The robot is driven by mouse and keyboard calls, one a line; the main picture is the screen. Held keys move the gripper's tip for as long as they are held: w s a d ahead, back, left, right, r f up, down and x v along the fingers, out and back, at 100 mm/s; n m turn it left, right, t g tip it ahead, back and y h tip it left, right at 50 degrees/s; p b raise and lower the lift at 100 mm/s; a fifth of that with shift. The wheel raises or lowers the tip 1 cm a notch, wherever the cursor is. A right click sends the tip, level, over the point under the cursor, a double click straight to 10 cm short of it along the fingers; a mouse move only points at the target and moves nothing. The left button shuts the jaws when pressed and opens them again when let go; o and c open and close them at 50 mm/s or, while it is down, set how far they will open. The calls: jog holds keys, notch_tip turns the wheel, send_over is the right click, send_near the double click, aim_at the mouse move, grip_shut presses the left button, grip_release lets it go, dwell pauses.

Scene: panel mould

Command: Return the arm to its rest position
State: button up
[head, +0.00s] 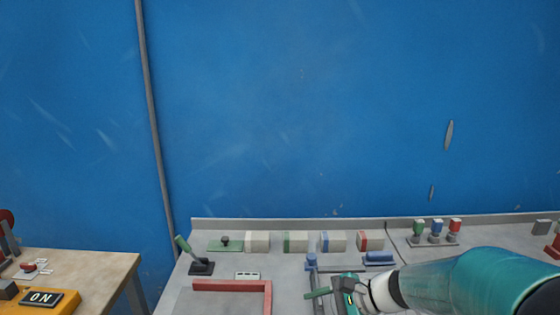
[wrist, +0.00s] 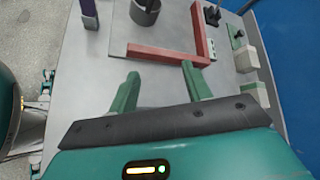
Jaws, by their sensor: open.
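My gripper (head: 332,294) is at the lower middle of the head view, at the end of my teal and white arm, which reaches in from the lower right. In the wrist view my gripper (wrist: 160,82) shows two green fingers spread apart with nothing between them. The grey bench top (wrist: 110,68) lies beyond the fingers. A red L-shaped bar (head: 230,286) rests on the bench, left of my gripper in the head view. In the wrist view the red bar (wrist: 165,54) lies just beyond the fingertips. I cannot tell the exact height of the fingers above the bench.
Several coloured blocks (head: 296,242) line the bench's back edge. A green lever (head: 183,244) stands at its left, and a blue fixture (head: 312,264) beside my gripper. A dark cylinder (wrist: 145,10) stands beyond the red bar. A wooden table (head: 95,265) is at left. A blue wall (head: 300,100) closes the back.

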jog(key=s+d+r+n+t+h, duration=0.1)
jog(key=s+d+r+n+h, duration=0.2)
jog(key=s, duration=0.5)
jog(key=s+d+r+n+t+h, duration=0.1)
jog(key=s+d+r+n+h, duration=0.3)
jog(key=s+n, duration=0.5)
jog(key=r+n+h, duration=0.1)
jog(key=r+h, duration=0.1)
jog(key=h, duration=0.1)
jog(key=shift+d+n+h, duration=0.2)
jog(key=shift+n+h, duration=0.1)
jog(key=shift+h, duration=0.1)
